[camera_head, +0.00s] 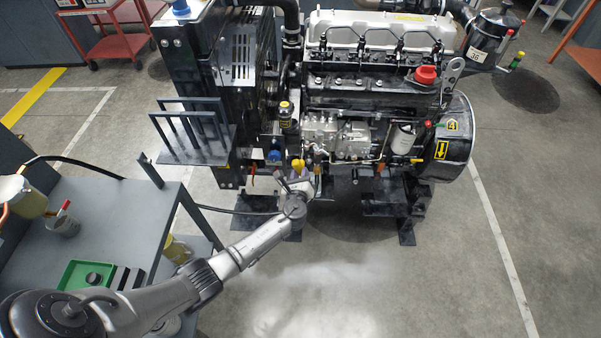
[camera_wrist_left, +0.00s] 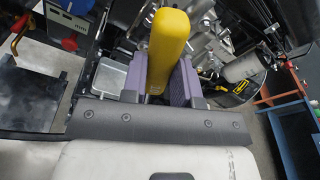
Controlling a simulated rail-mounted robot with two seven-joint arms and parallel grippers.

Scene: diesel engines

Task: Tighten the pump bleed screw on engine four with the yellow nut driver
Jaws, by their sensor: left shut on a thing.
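The diesel engine (camera_head: 372,88) stands in the middle of the head view, with a yellow number 4 badge (camera_head: 452,125) on its right end. The silver pump (camera_head: 345,138) is on its near side, low on the block. My left gripper (camera_head: 299,182) is in front of the engine, below and left of the pump. It is shut on the yellow nut driver (camera_wrist_left: 168,45), whose thick yellow handle stands between the purple-grey fingers in the left wrist view. The driver's tip is hidden, and I cannot make out the bleed screw. My right gripper is not in view.
A grey bench (camera_head: 118,205) at the left carries a green tray (camera_head: 88,274) and a cup (camera_head: 62,226). A black rack (camera_head: 195,140) juts out left of the engine. A red cart (camera_head: 118,45) stands behind. The floor at front right is clear.

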